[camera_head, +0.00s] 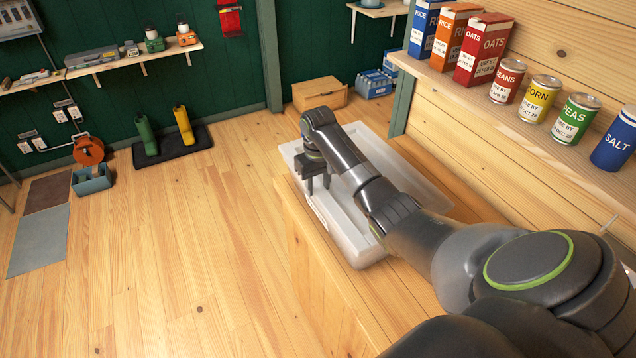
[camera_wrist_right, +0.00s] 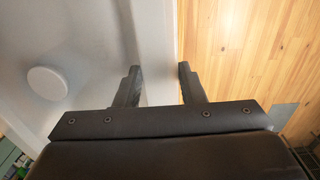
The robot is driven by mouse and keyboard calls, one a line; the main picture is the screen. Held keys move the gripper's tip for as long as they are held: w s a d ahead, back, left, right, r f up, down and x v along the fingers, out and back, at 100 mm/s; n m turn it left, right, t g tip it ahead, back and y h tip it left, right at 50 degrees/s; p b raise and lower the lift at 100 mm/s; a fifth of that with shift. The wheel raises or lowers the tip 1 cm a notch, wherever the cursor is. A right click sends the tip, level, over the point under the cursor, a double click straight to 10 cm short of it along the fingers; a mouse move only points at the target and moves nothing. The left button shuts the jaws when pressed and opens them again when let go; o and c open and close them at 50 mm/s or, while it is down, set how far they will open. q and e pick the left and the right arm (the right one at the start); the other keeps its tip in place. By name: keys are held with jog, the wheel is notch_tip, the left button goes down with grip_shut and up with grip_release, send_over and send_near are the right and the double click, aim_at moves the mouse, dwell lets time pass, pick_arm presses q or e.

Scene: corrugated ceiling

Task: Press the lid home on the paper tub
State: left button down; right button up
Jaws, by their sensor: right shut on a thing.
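My right gripper (camera_head: 318,186) is at the left long side of a white tray (camera_head: 362,250) on the wooden counter. In the right wrist view its fingers (camera_wrist_right: 159,66) stand on either side of the tray's pale side wall (camera_wrist_right: 154,28), shut on it. A round white disc (camera_wrist_right: 48,83) lies inside the tray, left of the fingers and apart from them. I cannot tell whether it is the lid, the paper tub or both. My arm covers part of the tray in the head view, and I make out no tub there. My left gripper is out of view.
A shelf along the right wall holds cartons (camera_head: 484,48), several cans (camera_head: 541,98) and a blue salt container (camera_head: 616,140). The counter (camera_head: 340,290) drops to an open wooden floor (camera_head: 190,260) on the left. A wooden box (camera_head: 320,93) stands at the back.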

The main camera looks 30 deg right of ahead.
jog(key=shift+f, duration=0.15)
dwell(0.6)
jog(key=o, duration=1.7)
jog(key=shift+o, duration=0.2)
jog(key=shift+r, duration=3.5)
grip_shut()
